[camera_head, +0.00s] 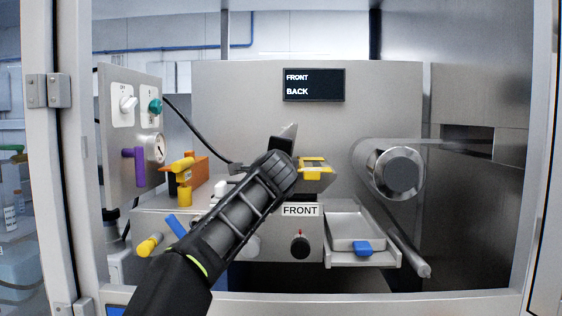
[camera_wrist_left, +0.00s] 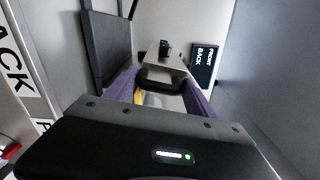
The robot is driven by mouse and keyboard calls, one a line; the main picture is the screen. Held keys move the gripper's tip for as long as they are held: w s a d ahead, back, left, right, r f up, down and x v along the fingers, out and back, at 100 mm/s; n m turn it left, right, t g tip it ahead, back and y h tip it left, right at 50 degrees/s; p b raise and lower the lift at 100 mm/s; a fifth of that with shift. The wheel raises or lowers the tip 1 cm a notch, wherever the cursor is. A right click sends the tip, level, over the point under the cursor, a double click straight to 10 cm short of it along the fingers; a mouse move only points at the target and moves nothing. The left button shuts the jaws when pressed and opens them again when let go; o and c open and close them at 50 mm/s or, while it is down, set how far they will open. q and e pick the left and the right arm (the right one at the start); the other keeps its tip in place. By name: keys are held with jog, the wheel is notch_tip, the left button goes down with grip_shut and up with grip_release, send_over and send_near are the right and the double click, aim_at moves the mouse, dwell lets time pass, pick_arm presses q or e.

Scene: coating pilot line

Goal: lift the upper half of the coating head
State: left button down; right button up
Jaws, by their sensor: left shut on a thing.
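My left arm reaches in over the coating head. Its gripper (camera_wrist_left: 158,92) shows in the left wrist view as two purple fingers, shut on a dark handle (camera_wrist_left: 160,85). A grey metal block with a small black knob, which looks like the upper half of the coating head (camera_wrist_left: 166,60), lies just beyond the handle. My wrist hides the fingers, the handle and most of the head there, so I cannot tell any gap to the lower half. My right gripper is in neither view.
A yellow-topped part (camera_head: 314,168) sits right of my wrist. A steel roller (camera_head: 396,173) stands at the right, above a tray with a blue block (camera_head: 362,248). A control panel (camera_head: 133,130) and an orange block (camera_head: 192,174) stand left. The display (camera_head: 313,85) reads FRONT, BACK.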

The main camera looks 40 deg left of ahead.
pick_arm(q)
jog(key=shift+w+a+f, duration=0.1)
jog(key=shift+f, duration=0.3)
jog(key=c, duration=0.7)
grip_release()
jog(key=shift+o, duration=0.4)
jog(key=shift+r, duration=0.15)
jog(key=shift+r, duration=0.1)
jog(key=shift+s+d, duration=0.3)
jog(key=shift+s, duration=0.1)
jog(key=b+v, duration=0.3)
jog(key=v, duration=0.4)
